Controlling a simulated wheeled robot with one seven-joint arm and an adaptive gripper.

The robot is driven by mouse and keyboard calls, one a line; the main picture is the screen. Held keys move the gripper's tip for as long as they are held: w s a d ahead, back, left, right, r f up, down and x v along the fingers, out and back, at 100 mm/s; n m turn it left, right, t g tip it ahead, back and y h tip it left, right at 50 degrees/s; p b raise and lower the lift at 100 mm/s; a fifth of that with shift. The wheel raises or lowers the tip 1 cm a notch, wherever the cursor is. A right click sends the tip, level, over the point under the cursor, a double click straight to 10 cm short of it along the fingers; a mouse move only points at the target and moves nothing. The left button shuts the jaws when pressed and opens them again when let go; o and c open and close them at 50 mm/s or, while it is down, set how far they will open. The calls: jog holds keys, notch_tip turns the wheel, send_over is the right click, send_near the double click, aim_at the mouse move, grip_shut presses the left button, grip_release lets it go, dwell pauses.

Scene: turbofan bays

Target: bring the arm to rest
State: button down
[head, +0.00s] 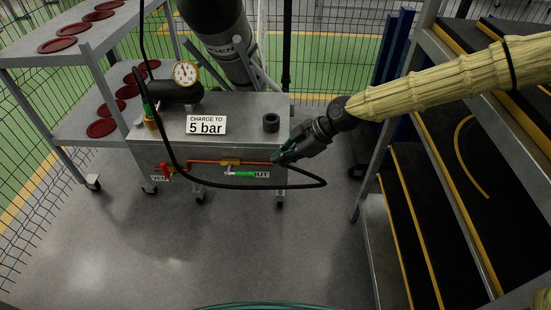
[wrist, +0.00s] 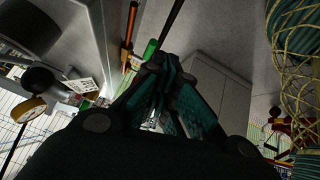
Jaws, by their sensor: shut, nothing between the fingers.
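My arm, in a pale yellow sleeve, reaches in from the right of the head view. My gripper (head: 280,158) is at the front right edge of a grey metal cart (head: 245,108), near the end of an orange bar. In the wrist view my gripper (wrist: 158,68) is shut with its fingertips together and nothing between them. A green handle (wrist: 150,48) shows just beyond the fingertips there. I cannot tell whether the fingers touch the cart or the bar.
The cart bears a pressure gauge (head: 185,73), a "5 bar" sign (head: 206,125), a red valve handle (head: 167,170) and a looping black hose (head: 250,187). A rack with dark red discs (head: 57,45) stands left. Black steps (head: 405,215) stand right. The floor (head: 230,250) in front is clear.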

jog(key=shift+d, duration=0.1)
dwell(0.4)
jog(key=s+d+f+m+h+p, duration=0.1)
jog(key=s+d+f+m, duration=0.1)
jog(key=s+f+m, duration=0.35)
jog(key=s+d+f+m+h+p, duration=0.1)
jog(key=s+d+f+m, duration=0.2)
jog(key=s+f, duration=0.55)
jog(key=s+d+f+m+h+p, duration=0.1)
jog(key=s+d+f+m, duration=0.1)
jog(key=s+f+m, duration=0.4)
jog(key=s+d+f+m+h, duration=0.2)
jog(key=s+d+f+m, duration=0.1)
jog(key=s+d, duration=0.4)
jog(key=s+d+f+m+h+p, duration=0.1)
jog(key=s+d+f+m+h, duration=0.2)
jog(key=s+d, duration=0.5)
jog(key=d, duration=0.4)
